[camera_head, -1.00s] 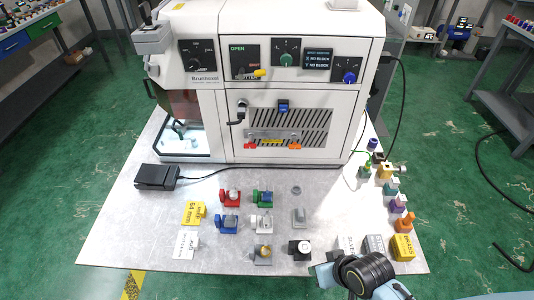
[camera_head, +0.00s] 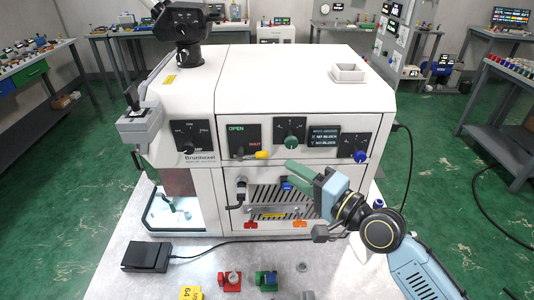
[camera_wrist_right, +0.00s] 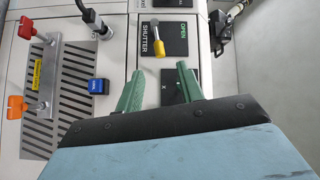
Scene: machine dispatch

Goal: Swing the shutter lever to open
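The shutter lever (camera_head: 261,155) has a yellow handle. It lies nearly level, pointing right under the word SHUT on the black panel (camera_head: 237,138) with OPEN at its upper left. In the right wrist view the yellow handle (camera_wrist_right: 159,48) shows just beyond the fingertips, between their lines. My right gripper (camera_head: 297,170) has green fingers and is to the right of and slightly below the lever in the head view. In the wrist view its fingers (camera_wrist_right: 157,78) are apart with nothing between them, not touching the lever. My left gripper is not in view.
A blue switch (camera_wrist_right: 99,86) and a plate with red and orange clamps are on the vented panel below. Small coloured parts stand on the table.

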